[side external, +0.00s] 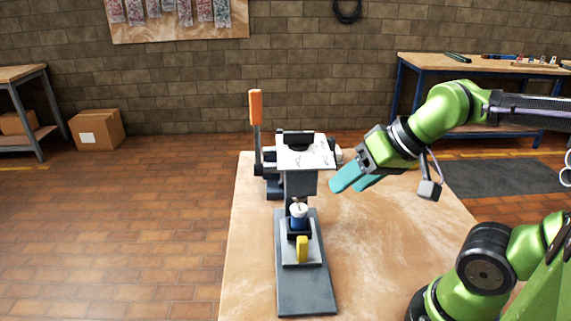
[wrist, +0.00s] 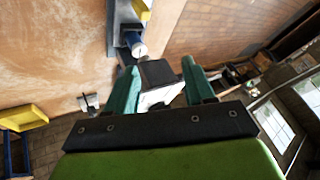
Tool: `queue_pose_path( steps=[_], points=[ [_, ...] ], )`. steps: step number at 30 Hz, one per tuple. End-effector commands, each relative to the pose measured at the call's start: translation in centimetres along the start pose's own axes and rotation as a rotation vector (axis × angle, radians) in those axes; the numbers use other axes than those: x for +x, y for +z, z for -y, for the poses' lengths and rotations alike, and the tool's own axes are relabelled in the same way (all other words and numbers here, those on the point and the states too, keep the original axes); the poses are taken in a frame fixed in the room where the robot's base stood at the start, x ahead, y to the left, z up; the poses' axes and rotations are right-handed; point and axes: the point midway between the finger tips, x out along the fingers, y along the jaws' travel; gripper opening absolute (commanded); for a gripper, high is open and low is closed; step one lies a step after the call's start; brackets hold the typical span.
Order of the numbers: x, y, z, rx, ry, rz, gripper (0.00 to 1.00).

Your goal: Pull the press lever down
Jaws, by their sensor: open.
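The press (side external: 298,183) stands upright on the wooden table, with a dark base plate and a white-topped head. Its lever, with an orange handle (side external: 256,107), points straight up at the press's left side. A blue and white part (side external: 299,217) sits under the head, with a yellow piece (side external: 302,249) in front of it. My gripper (side external: 355,180) has teal fingers and is to the right of the press head, apart from the lever. In the wrist view my gripper (wrist: 160,88) is open, with the dark and white press head (wrist: 158,80) showing between its fingers; the orange handle is not visible there.
The wooden table (side external: 375,255) is clear to the right of the press. A workbench (side external: 480,66) with tools stands at the back right. A cardboard box (side external: 97,129) is on the floor at the back left. The press head lies between my gripper and the lever.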

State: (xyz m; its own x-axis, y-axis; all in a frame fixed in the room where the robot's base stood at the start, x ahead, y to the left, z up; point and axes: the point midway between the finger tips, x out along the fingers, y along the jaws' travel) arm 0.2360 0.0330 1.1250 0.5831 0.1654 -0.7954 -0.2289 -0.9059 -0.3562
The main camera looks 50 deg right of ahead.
Motion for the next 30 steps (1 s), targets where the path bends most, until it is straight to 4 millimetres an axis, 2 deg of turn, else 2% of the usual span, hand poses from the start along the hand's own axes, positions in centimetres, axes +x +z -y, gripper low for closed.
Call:
queue_pose_path(
  steps=[3,5,11,15,21,27,30],
  points=[
    [1.1,0.5,0.1,-0.006,0.008,0.050,0.53],
    [1.4,-0.5,0.6,-0.014,0.008,0.066,0.53],
    [1.8,-7.8,3.4,-0.088,0.066,0.119,0.53],
    [1.9,-13.2,4.9,-0.133,0.153,0.158,0.53],
    [1.9,-20.0,6.7,-0.153,0.310,0.189,0.53],
    [1.4,-24.9,8.7,-0.108,0.471,0.178,0.53],
    [0.9,-26.5,10.0,-0.059,0.539,0.156,0.53]
  ],
)
